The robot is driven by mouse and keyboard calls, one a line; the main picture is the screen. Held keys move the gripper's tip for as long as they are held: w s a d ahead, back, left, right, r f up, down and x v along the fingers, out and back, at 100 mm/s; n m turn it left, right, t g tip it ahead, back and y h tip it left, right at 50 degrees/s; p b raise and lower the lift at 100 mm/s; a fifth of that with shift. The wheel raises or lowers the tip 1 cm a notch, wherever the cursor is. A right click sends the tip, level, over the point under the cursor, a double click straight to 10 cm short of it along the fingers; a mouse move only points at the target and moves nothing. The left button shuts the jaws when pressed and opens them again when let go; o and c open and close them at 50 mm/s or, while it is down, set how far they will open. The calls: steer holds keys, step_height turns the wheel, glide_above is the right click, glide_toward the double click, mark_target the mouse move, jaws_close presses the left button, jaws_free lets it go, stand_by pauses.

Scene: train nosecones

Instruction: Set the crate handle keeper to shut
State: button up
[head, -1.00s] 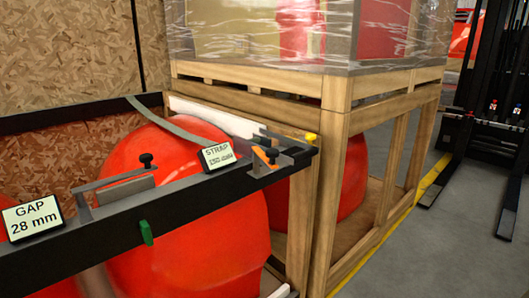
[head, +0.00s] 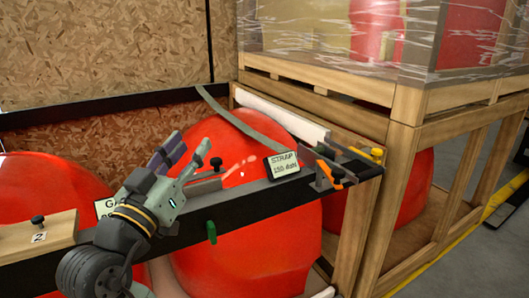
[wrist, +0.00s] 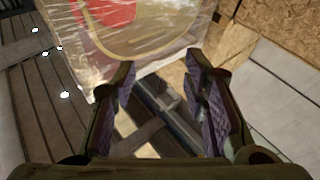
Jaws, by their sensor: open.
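My gripper (head: 188,152) is in the head view at left of centre, open and empty, above the black rail (head: 240,200) of the crate. Its two fingers also show in the wrist view (wrist: 160,80), spread apart with nothing between them. A grey latch bar with a black knob (head: 216,163) lies just right of the fingers, partly hidden by them. At the rail's right end are an orange lever (head: 337,172), a black knob (head: 320,150) and a yellow knob (head: 377,153). A green tab (head: 211,232) hangs on the rail's front. I cannot tell which of these is the keeper.
Red nosecones (head: 250,250) sit behind and below the rail. A STRAP display (head: 284,166) stands on it; a GAP display (head: 103,208) is mostly hidden by my arm. A wooden block marked 2 (head: 40,237) is at left. A wooden-framed, film-wrapped crate (head: 400,130) stands at right.

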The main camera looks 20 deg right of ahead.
steer(key=s+d+f+m+g+h, duration=0.2)
steer(key=s+d+m+g+h, duration=0.15)
steer(key=d+g, duration=0.35)
steer(key=m+g+p, duration=0.1)
steer(key=m+g, duration=0.5)
glide_toward(334, 173)
steer(key=shift+n+y, duration=0.25)
steer(key=shift+y, duration=0.1)
steer(key=d, duration=0.3)
steer(key=w+d+p, duration=0.1)
steer(key=d, duration=0.3)
steer(key=d+p, duration=0.1)
steer(key=d, duration=0.3)
steer(key=shift+w+d+r, duration=0.1)
steer(key=shift+w+r, duration=0.15)
steer(key=shift+r, duration=0.05)
jaws_close()
